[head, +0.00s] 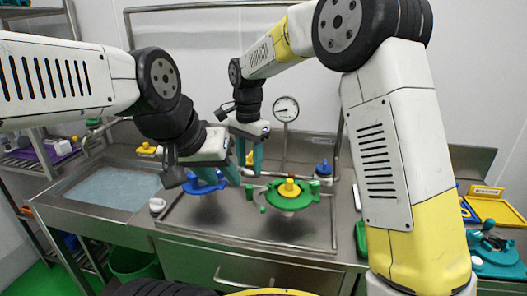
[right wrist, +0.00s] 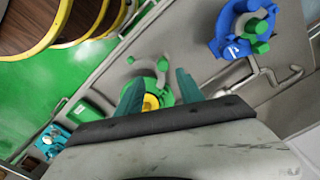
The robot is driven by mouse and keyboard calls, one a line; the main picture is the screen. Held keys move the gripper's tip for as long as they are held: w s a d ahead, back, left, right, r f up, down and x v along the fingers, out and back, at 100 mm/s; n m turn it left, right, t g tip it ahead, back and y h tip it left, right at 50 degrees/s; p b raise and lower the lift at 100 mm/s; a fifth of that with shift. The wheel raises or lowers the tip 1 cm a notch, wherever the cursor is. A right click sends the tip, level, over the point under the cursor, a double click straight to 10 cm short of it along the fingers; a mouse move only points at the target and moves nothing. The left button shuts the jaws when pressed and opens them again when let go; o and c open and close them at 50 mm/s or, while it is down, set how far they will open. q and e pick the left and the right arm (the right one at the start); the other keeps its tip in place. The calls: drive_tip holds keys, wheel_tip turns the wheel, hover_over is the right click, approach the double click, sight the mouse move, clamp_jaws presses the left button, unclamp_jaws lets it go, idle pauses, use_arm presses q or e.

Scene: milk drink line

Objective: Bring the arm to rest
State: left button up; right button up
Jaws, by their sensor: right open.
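My right gripper (head: 250,170) is open and empty in the head view, its teal fingers pointing down above the steel worktop. In the right wrist view its two fingers (right wrist: 158,80) are spread, with a green fitting with a yellow knob (right wrist: 151,102) seen between and beyond them. That green fitting (head: 289,196) is on the worktop, right of the gripper in the head view. My left gripper (head: 218,176) hangs over a blue fitting (head: 204,187), partly hiding it. Its finger gap is not clear, and contact with the blue fitting cannot be told.
A steel sink (head: 113,190) lies at left. A pressure gauge (head: 286,108) stands behind the worktop, with a small blue container (head: 324,168) near it. At right are a yellow tray (head: 497,212) and a teal device (head: 497,262). A blue part with a green clamp (right wrist: 235,32) shows in the wrist view.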

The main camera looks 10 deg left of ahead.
drive_tip(key=s+d+r+n+t+y, duration=0.15)
drive_tip(key=s+d+r, duration=0.3)
drive_tip(key=d, duration=0.45)
drive_tip(key=s+d+r+n+t+y, duration=0.15)
drive_tip(key=s+d+r, duration=0.3)
drive_tip(key=d, duration=0.45)
drive_tip(key=s+d+n+t, duration=0.3)
drive_tip(key=s+d, duration=0.5)
drive_tip(key=s, duration=0.3)
drive_tip(key=shift+s+d+f+n+h, duration=0.35)
drive_tip(key=shift+d+f+n+h, duration=0.1)
drive_tip(key=shift+n, duration=0.15)
